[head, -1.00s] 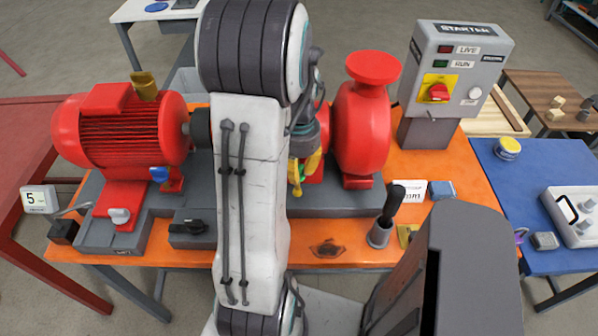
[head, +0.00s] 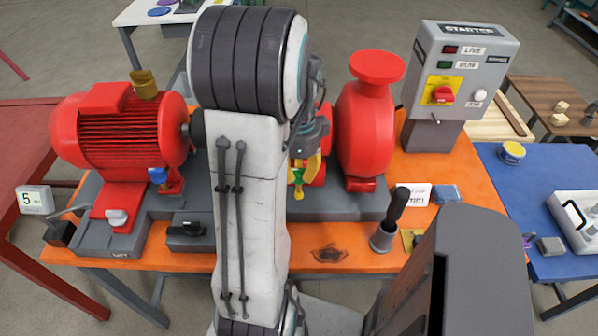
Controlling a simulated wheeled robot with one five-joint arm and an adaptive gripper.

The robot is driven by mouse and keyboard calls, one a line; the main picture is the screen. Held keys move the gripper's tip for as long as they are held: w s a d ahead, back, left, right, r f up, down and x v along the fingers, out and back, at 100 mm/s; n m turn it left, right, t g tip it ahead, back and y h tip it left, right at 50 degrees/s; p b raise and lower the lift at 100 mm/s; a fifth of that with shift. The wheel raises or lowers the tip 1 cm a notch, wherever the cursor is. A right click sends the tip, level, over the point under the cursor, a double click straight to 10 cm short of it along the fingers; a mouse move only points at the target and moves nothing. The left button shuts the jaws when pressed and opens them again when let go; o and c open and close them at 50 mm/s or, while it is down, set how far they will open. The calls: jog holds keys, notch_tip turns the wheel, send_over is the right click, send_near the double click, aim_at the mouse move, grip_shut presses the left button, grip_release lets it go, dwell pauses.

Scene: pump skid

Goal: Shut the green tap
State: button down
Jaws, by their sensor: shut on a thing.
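The green tap (head: 297,175) is at the middle of the pump skid, left of the red pump casing. Only a small green part and a yellow piece below it show; my arm hides much of it. My gripper (head: 308,160) points down at the tap from above, its yellow-orange fingers against the green part. It is shut on the tap's green handle, though the contact is partly hidden. I cannot tell the handle's exact angle.
A red motor (head: 120,140) stands left and the red pump (head: 365,135) close right of my gripper. A grey starter box (head: 462,70) stands at the back right. A grey cup with a black-handled tool (head: 385,236) is near the orange bench's front edge.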

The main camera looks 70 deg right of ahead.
aim_at(299, 172)
jog(key=shift+a, duration=0.1)
dwell(0.4)
jog(key=c, duration=1)
grip_release()
notch_tip(299, 172, up, 12)
dwell(0.6)
